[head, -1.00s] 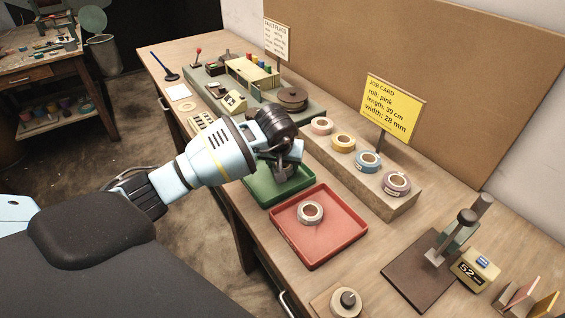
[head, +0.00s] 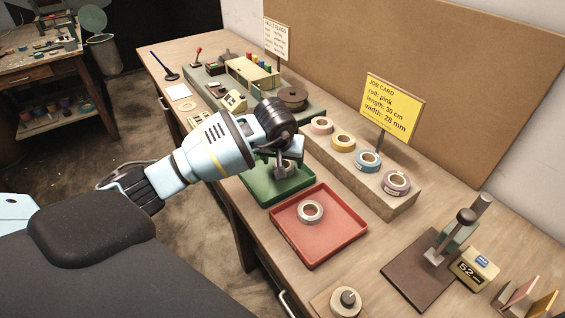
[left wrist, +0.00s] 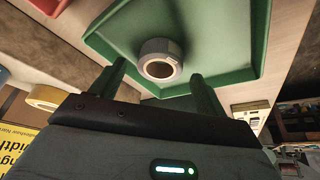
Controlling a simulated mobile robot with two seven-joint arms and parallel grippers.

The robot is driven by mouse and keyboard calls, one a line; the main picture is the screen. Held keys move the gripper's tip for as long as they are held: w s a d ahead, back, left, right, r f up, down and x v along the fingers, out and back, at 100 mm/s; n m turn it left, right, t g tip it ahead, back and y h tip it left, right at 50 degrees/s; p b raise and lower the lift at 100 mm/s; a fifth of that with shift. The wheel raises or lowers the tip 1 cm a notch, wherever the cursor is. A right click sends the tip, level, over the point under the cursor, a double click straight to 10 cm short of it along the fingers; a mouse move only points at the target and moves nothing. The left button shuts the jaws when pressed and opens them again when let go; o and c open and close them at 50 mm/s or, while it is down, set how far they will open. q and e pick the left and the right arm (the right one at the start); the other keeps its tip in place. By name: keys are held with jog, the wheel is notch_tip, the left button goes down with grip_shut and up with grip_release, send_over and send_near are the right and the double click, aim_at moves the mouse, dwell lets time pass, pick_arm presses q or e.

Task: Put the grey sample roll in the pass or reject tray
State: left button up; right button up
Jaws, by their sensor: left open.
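A grey roll (left wrist: 160,60) lies in the green tray (left wrist: 110,42), seen in the left wrist view between and beyond my two open fingers. In the head view my left gripper (head: 284,163) is over the green tray (head: 263,200) and partly hides this roll. The fingers appear clear of the roll. A second pale grey roll (head: 310,212) lies flat in the red tray (head: 338,245), in front of the green one. My right gripper is not in view.
A stand with pink, yellow, blue and mauve rolls (head: 368,161) is right of the trays, below a yellow job card (head: 391,105). A dark press (head: 430,262) stands near right. A fault flags sign (head: 277,40) and equipment are at the back.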

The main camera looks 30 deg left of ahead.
pick_arm(q)
jog(key=v, duration=1)
jog(key=shift+s, duration=0.1)
